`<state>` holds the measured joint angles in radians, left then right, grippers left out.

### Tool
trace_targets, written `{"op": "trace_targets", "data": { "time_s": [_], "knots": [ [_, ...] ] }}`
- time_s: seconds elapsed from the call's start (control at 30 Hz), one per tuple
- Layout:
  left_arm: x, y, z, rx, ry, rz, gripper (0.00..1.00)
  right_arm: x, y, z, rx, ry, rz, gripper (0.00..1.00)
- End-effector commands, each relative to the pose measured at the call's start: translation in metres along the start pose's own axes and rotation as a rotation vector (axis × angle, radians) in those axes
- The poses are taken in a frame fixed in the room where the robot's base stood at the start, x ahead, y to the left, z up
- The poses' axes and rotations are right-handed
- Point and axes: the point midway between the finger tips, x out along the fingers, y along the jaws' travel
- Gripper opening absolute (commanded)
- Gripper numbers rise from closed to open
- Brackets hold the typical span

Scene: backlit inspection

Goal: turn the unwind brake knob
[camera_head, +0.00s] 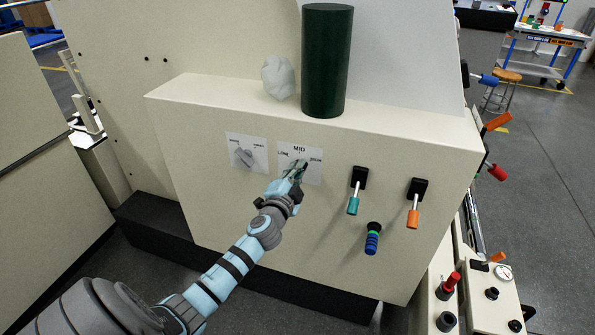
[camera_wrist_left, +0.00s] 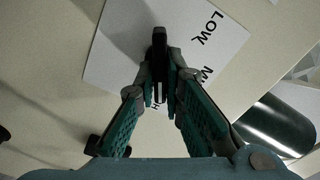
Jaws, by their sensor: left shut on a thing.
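The unwind brake knob (camera_wrist_left: 158,48) is a dark bar-shaped knob on a white plate (camera_head: 313,174) marked LOW, MID and a third word partly covered. The plate (camera_wrist_left: 205,35) also shows in the left wrist view. My left gripper (camera_head: 297,170) reaches the panel front from below and covers most of the knob in the head view. In the left wrist view its two teal-padded fingers (camera_wrist_left: 163,88) are closed on the knob from both sides. Exactly where the knob points is hard to tell. My right gripper is not in view.
A second plate with a grey knob (camera_head: 244,157) sits left of the gripper. A teal-handled lever (camera_head: 353,204), an orange-handled lever (camera_head: 413,217) and a blue-banded knob (camera_head: 372,242) are to the right. A dark green cylinder (camera_head: 326,60) and a pale lump (camera_head: 278,78) stand on the ledge.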

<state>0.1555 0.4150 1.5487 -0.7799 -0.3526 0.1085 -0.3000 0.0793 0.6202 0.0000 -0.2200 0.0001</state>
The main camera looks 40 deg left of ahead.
Motion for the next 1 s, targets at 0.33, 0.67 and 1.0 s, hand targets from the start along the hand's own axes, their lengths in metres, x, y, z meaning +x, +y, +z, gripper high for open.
{"op": "trace_targets", "data": {
  "time_s": [0.33,0.67,1.0],
  "knots": [
    [0.0,0.001,0.001,0.0,-0.001,0.001,0.29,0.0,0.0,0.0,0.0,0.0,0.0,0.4],
    [-0.04,0.002,0.001,0.002,0.0,0.004,0.29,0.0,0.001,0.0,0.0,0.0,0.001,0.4],
    [-0.116,0.001,0.0,0.001,-0.001,0.003,0.29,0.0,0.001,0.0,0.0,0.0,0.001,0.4]
  ]
}}
